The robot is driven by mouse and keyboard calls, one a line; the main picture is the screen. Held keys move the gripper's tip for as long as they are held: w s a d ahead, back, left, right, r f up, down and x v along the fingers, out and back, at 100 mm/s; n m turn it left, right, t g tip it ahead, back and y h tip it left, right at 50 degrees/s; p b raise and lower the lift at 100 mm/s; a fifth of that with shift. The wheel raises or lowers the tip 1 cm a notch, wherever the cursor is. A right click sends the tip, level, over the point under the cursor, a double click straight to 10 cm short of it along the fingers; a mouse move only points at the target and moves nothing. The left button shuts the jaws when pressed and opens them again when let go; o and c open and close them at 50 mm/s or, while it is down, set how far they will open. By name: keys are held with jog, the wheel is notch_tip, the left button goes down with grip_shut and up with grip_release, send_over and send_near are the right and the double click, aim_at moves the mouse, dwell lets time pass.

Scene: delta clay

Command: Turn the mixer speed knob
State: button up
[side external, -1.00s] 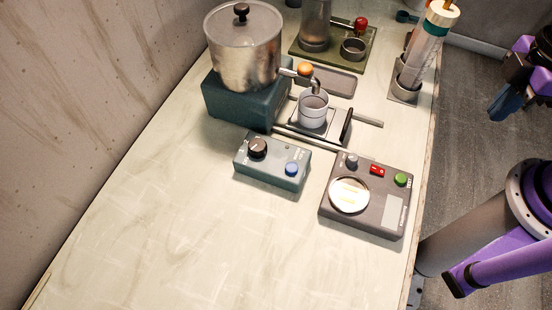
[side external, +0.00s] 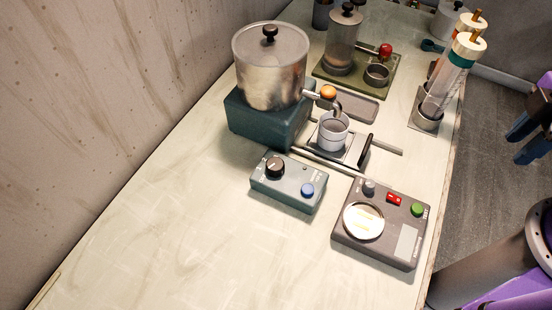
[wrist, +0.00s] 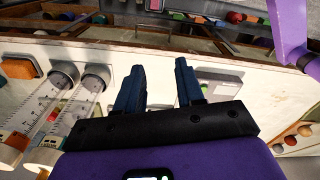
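The mixer is a lidded silver pot (side external: 270,68) on a teal base (side external: 262,122) in the side view. My gripper (side external: 528,138) is at the right edge, partly cut off, beyond the table edge and well apart from the knob. In the wrist view my gripper (wrist: 160,78) has its two dark blue fingers apart with nothing between them. I cannot make out the knob in the wrist view.
A dark scale-like device (side external: 385,250) with a round plate, grey knob and buttons stands right of the control box. A metal cup (side external: 333,133) stands by the pot. The front left tabletop (side external: 190,230) is clear.

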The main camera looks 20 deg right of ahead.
jog(key=o, duration=0.3)
jog(key=w+a+r, duration=0.2)
jog(key=w+a, duration=0.3)
jog(key=a, duration=0.4)
jog(key=w+a+r, duration=0.3)
jog(key=w+a, duration=0.2)
jog(key=a, duration=0.4)
jog(key=shift+w+a+r, duration=0.2)
jog(key=shift+w+a, duration=0.1)
jog(key=shift+a, duration=0.05)
jog(key=n, duration=0.1)
send_near(275, 164)
notch_tip(275, 164, down, 9)
jog(key=shift+w+a+r, duration=0.1)
jog(key=shift+r, duration=0.05)
jog(key=c, duration=1)
